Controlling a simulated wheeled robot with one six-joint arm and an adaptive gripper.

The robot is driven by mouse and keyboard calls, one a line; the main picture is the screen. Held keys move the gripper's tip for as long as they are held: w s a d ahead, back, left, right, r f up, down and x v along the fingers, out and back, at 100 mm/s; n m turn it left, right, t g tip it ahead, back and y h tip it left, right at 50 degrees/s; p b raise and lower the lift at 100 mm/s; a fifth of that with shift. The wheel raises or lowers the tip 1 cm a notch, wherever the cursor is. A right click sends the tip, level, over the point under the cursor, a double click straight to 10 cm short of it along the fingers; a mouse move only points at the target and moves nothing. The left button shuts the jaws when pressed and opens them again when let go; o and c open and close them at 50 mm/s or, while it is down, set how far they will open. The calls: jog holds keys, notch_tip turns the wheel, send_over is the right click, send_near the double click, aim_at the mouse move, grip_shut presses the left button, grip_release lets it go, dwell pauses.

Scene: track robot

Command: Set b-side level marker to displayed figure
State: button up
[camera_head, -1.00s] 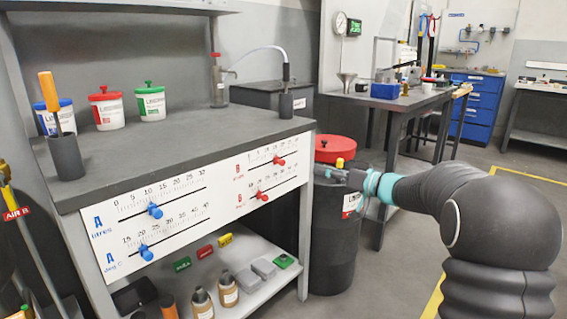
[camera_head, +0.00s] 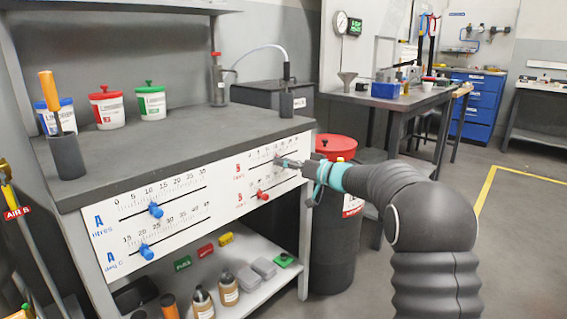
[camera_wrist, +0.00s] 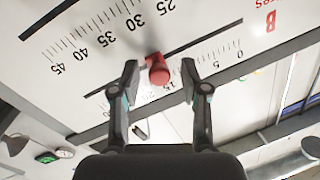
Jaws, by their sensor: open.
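The b-side panel (camera_head: 240,207), marked with a red B, carries two scales with red markers. My gripper (camera_head: 280,161) is at the upper red marker (camera_head: 277,158), at the panel's right end. In the wrist view, turned upside down, that red marker (camera_wrist: 158,70) stands between the open fingertips of my gripper (camera_wrist: 160,82), with small gaps seeming to remain. It sits mid-slot, near the 15 of its scale. The lower red marker (camera_head: 263,195) is free. A green-digit display (camera_head: 355,27) hangs on the back wall; its figures are too small to read surely.
Two blue markers (camera_head: 155,210) sit on the A side at the left. A black bin with a red lid (camera_head: 336,146) stands close behind my arm. The lower shelf (camera_head: 262,287) holds bottles and coloured blocks. Open floor lies at the right.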

jog(key=shift+w+a, duration=0.2)
jog(key=shift+a, duration=0.15)
jog(key=shift+r, duration=0.1)
grip_shut()
jog(key=p, duration=0.2)
jog(key=shift+w+d+r+p, duration=0.15)
jog(key=shift+r+p, duration=0.1)
jog(key=shift+p, duration=0.15)
jog(key=shift+f, duration=0.25)
